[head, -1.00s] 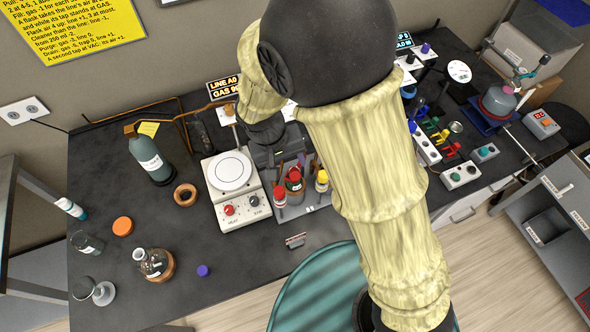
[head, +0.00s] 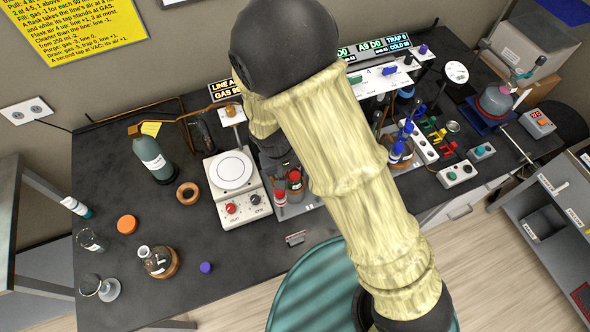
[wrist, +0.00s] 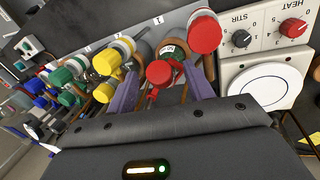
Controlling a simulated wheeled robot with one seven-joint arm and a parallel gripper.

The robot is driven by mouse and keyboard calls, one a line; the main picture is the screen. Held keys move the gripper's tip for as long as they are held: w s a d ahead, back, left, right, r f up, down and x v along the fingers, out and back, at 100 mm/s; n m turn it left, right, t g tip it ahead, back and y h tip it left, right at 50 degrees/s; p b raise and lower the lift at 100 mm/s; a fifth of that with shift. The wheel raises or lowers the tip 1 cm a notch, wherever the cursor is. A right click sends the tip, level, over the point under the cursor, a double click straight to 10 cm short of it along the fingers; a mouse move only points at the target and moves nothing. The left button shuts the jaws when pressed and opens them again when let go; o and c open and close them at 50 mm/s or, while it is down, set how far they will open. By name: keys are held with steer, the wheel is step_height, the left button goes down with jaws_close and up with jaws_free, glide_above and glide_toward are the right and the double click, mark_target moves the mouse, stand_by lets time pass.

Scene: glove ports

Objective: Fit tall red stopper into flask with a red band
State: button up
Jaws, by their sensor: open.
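A red stopper (wrist: 205,32) stands at the front of the rack, close to the hotplate; in the head view it shows as a red cap (head: 280,197). Beside it is a second red-topped piece (wrist: 159,73) with a small label near it, also in the head view (head: 295,181). I cannot tell for sure which red part is the flask's band. My gripper (wrist: 161,92) is open and empty, its two purple fingers apart on either side of the second red piece. Whether they touch it is unclear. In the head view my arm hides the fingers.
Yellow (wrist: 107,62), green and blue pieces stand in a row beside the red ones. The hotplate (head: 231,171) is close on the left. A green bottle (head: 152,158), cork ring (head: 187,193) and round flask (head: 159,262) stand further left.

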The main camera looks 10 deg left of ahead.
mark_target(293, 171)
stand_by(0.4)
steer(key=c, duration=1.1)
steer(key=shift+r, duration=0.1)
step_height(293, 171, up, 10)
steer(key=b, duration=0.2)
steer(key=shift+b, duration=0.35)
